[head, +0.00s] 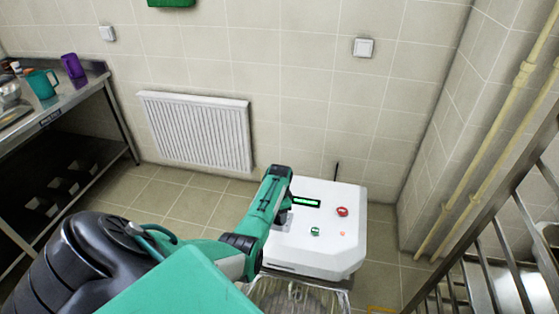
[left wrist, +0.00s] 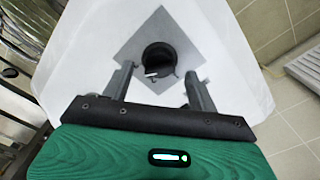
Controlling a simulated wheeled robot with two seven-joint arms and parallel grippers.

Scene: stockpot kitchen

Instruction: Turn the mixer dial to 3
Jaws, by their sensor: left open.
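The white mixer housing (head: 330,250) stands at lower centre in the head view, with a green-lit display (head: 306,202), a red button (head: 342,211) and a green button (head: 315,231) on top. In the left wrist view the black dial (left wrist: 158,55) sits on a grey diamond-shaped plate (left wrist: 188,52), with a white mark near its lower edge. My left gripper (left wrist: 161,70) is open, its two fingers apart on either side of the dial's near edge; I cannot tell whether they touch it. In the head view my left arm hides the dial. The numbers are not readable.
A clear-looking bowl (head: 300,297) sits below the mixer's front. A metal railing (head: 490,225) stands at right, and a steel table (head: 75,97) with a teal jug (head: 43,83) and a purple cup (head: 72,66) at left. A white radiator (head: 195,130) hangs on the wall behind.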

